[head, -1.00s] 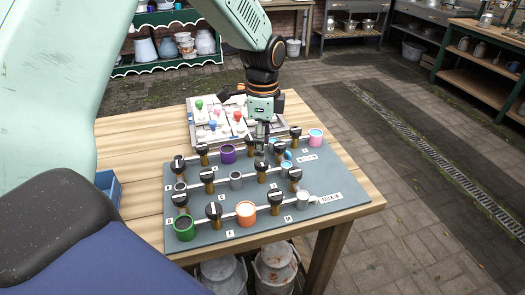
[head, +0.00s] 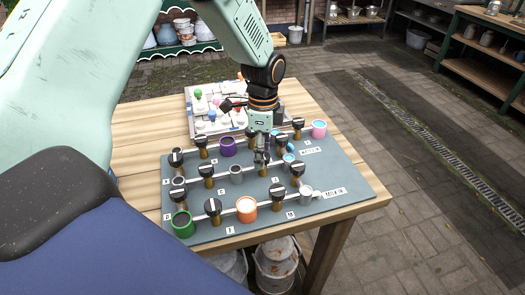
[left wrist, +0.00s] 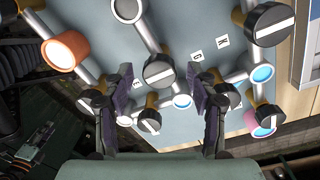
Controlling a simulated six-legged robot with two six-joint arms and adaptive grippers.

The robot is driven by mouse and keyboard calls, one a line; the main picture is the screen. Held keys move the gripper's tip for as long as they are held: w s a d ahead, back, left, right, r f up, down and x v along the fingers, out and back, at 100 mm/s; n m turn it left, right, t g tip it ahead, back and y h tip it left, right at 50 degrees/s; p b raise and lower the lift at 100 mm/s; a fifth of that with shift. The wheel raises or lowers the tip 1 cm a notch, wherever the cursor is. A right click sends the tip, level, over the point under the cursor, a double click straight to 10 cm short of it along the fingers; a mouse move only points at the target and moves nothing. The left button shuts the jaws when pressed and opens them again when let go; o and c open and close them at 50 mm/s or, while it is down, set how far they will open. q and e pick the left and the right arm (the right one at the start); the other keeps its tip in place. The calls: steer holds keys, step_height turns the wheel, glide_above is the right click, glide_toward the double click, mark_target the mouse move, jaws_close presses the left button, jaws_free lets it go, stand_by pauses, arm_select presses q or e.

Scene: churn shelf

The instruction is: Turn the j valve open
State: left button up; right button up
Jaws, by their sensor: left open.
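A grey valve board (head: 350,185) lies on a wooden table, with several black-knobbed valves joined by pale pipes. My left gripper (head: 262,158) points down at a middle-row valve (head: 266,171), which it partly hides in the head view. In the left wrist view, the open fingers (left wrist: 160,88) stand on either side of a black knob (left wrist: 159,70) with a white bar. No grip on the knob shows. Small letter tags lie on the board; I cannot make out which one reads J. My right gripper is out of view.
A purple cup (head: 227,147), an orange cup (head: 246,209), a green cup (head: 183,225) and a pink cup (head: 319,130) stand among the valves. Neighbouring knobs are close to the gripper. A pale panel with coloured knobs (head: 192,112) lies behind the board.

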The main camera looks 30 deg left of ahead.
arm_select(q)
steer(key=shift+s, duration=0.15)
steer(key=shift+f, duration=0.15)
steer(key=c, duration=0.4)
steer(key=shift+c, duration=1.2)
steer(key=c, duration=0.5)
